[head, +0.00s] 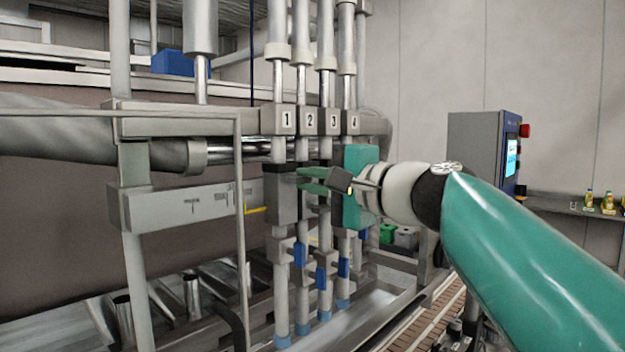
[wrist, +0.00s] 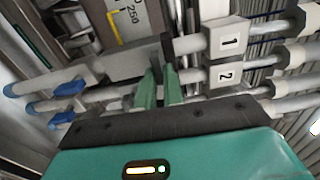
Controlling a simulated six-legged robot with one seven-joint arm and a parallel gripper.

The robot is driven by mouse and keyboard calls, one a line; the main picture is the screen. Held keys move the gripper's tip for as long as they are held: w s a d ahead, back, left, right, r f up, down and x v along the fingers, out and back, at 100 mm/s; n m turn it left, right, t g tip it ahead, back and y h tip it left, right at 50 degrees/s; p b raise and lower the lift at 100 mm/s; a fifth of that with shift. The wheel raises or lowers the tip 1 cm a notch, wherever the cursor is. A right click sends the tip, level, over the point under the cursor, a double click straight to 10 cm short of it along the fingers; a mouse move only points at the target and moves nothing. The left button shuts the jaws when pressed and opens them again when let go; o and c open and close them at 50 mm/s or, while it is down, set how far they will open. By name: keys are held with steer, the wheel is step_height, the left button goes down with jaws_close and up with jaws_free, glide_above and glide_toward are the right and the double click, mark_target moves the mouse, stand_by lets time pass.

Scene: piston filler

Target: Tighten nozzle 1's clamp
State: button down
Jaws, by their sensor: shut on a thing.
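Nozzle 1 (head: 279,210) is the leftmost of the upright filler tubes, under the plate marked 1 (head: 287,121). Its clamp (head: 281,183) is a dark and grey block on the tube below that plate. My gripper (head: 299,179) reaches in from the right, with its green fingers at the clamp's right side. In the wrist view the fingers (wrist: 160,68) close at the dark part of the clamp (wrist: 167,46), on the tube below the plate marked 1 (wrist: 229,41). The fingertips hide what lies between them, so I cannot tell the clamp's exact setting.
Nozzles 2, 3 and 4 stand close on the right, and my gripper reaches across in front of them. Blue handles (head: 299,255) hang lower on the tubes. A thin frame post (head: 241,200) stands to the left. A control cabinet (head: 483,150) and a conveyor (head: 425,325) are at the right.

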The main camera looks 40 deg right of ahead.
steer(key=c, duration=1.5)
jaws_free()
steer(key=s, duration=1.4)
steer(key=shift+d, duration=0.2)
